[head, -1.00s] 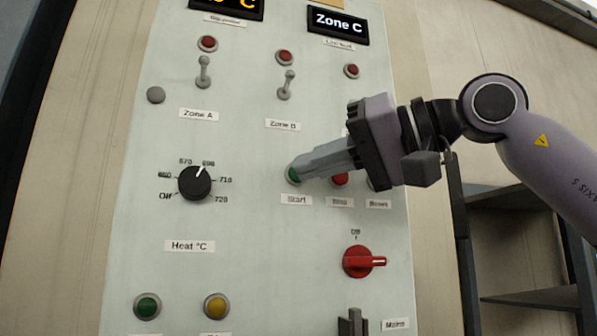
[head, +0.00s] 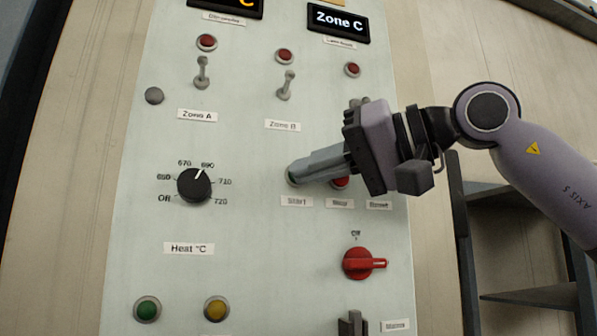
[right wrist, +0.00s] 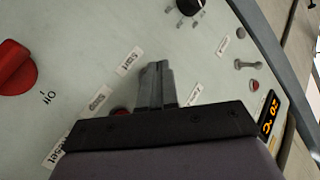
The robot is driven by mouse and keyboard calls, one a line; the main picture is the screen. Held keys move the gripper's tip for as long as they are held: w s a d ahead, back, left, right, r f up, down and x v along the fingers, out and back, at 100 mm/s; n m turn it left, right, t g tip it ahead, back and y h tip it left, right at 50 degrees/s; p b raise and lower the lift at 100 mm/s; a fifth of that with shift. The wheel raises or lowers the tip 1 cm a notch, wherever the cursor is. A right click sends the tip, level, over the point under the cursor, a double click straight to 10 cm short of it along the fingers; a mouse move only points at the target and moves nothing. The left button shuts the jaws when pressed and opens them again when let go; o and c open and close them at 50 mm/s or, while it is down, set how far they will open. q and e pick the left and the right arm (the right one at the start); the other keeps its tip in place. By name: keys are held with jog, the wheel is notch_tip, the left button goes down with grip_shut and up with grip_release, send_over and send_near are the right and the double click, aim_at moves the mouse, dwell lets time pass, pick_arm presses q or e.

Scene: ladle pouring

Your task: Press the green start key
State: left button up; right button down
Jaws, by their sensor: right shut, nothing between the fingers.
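The green start key sits above the "Start" label (head: 296,202) on the pale control panel (head: 250,225). In the head view my right gripper (head: 294,176) covers most of it, with only its rim (head: 291,183) showing at the fingertips. The fingers are shut together and empty, and their tips appear to be at the key; I cannot tell how far it is pressed. In the right wrist view the shut fingers (right wrist: 156,68) point at the panel near the "Start" label (right wrist: 129,61) and hide the key. My left gripper is in neither view.
The red stop key (head: 340,182) is partly behind the fingers. A black heat knob (head: 194,185) is to the left, a red rotary switch (head: 359,263) below. Toggle switches, red lamps and displays are above. A green lamp (head: 147,309) and a yellow one (head: 216,308) are at the lower left.

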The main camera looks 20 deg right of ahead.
jog(key=shift+w, duration=0.25)
jog(key=shift+s, duration=0.1)
dwell(0.5)
jog(key=shift+s, duration=0.7)
jog(key=shift+s+d+b, duration=0.1)
jog(key=shift+s+b, duration=0.65)
jog(key=shift+s, duration=1.75)
